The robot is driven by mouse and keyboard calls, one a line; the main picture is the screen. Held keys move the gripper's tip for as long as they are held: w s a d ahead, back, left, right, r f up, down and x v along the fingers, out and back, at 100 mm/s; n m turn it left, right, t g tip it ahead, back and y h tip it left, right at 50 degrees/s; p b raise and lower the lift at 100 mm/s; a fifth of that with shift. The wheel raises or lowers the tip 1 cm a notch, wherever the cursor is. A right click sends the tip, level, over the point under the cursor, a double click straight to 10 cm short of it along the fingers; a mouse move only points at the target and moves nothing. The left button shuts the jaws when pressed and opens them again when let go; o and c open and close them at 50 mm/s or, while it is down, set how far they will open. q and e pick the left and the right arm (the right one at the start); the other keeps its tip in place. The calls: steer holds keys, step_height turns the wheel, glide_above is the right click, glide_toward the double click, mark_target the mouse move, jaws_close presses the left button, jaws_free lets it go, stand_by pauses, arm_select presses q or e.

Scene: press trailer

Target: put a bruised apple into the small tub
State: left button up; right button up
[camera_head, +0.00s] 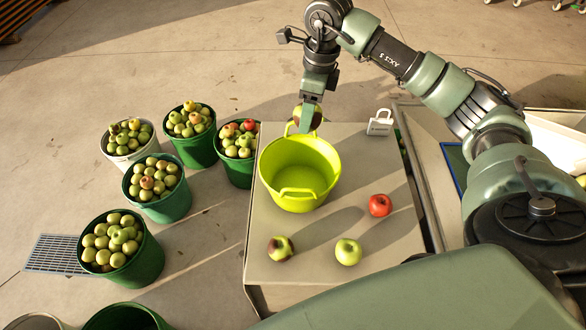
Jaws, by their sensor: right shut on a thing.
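My right gripper (309,112) is shut on an apple (317,117) just above the far rim of the tub; the apple is partly hidden by the fingers. The small tub (300,152) is yellow-green with two handles and stands on the grey table. It looks empty inside. A green apple with a dark brown patch (280,248) lies at the table's near left. A plain green apple (348,252) lies to its right, and a red apple (380,205) lies farther right. My left gripper is not in view.
The grey table (318,222) has bare room around the apples. A white padlock-shaped object (380,122) stands at its far right. Several buckets of apples, such as a green one (150,262), stand on the floor at left. A drain grate (58,254) lies beside them.

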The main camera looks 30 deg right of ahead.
step_height(320, 180, down, 4)
steer(key=shift+f+b, duration=0.2)
steer(key=shift+b, duration=0.95)
steer(key=shift+f, duration=0.4)
steer(key=o, duration=1.6)
steer(key=r, duration=0.2)
steer(key=r+b, duration=0.1)
steer(key=r, duration=0.2)
steer(key=r+b, duration=0.1)
steer(key=r, duration=0.1)
steer(key=shift+s+d+r, duration=0.3)
steer(key=shift+r, duration=0.1)
